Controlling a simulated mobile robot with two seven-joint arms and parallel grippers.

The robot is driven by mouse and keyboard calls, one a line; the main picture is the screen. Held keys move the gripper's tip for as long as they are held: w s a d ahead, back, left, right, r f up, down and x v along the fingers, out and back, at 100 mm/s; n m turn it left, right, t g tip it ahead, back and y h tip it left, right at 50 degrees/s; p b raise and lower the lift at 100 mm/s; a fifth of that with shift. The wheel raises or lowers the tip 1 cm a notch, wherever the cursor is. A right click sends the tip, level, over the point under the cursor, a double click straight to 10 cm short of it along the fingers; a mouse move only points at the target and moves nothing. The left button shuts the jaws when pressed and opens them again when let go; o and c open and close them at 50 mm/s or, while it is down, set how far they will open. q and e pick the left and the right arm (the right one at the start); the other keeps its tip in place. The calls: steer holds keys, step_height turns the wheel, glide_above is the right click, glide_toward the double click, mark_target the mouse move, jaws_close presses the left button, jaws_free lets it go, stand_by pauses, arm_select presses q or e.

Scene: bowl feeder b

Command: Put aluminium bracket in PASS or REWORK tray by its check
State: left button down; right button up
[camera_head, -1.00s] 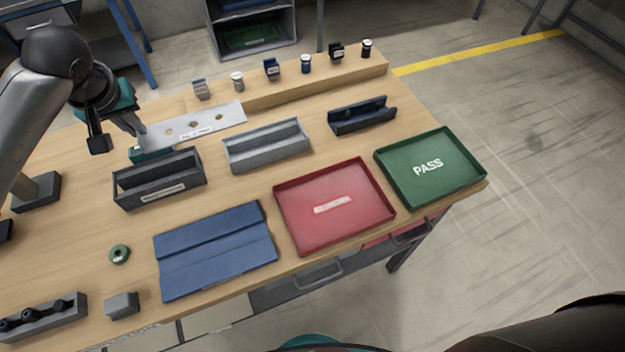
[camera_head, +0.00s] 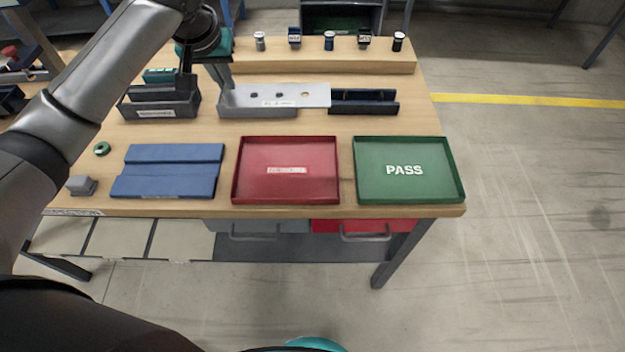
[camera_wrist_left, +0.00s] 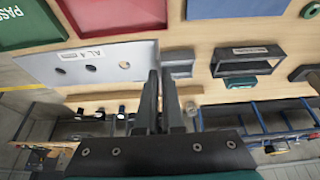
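The aluminium bracket (camera_head: 290,95) is a flat pale grey plate with a row of holes and a white label; the label starts "AL" in the left wrist view (camera_wrist_left: 100,65). My left gripper (camera_head: 228,84) is shut on its left end and holds it level above the grey fixture. In the left wrist view, the fingers (camera_wrist_left: 161,76) pinch the plate's end. The red tray (camera_head: 286,198) has a white label too small to read and looks empty. The green PASS tray (camera_head: 408,196) is right of it and also empty. My right gripper is out of view.
A grey open fixture (camera_head: 257,112) is partly under the plate, with a dark bin (camera_head: 160,108) left and a dark fixture (camera_head: 362,106) right. A blue mat (camera_head: 168,172) lies left of the red tray. Several small items stand on the rear ledge (camera_head: 330,61).

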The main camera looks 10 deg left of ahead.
arm_select(q)
steer(key=shift+d+f, duration=0.2)
step_height(320, 180, down, 19)
steer(key=b, duration=0.3)
steer(key=shift+r, duration=0.15)
steer(key=shift+f, duration=0.5)
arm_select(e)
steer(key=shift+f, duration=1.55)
arm_select(q)
steer(key=shift+f, duration=0.3)
steer(key=c, duration=1.3)
jaws_free()
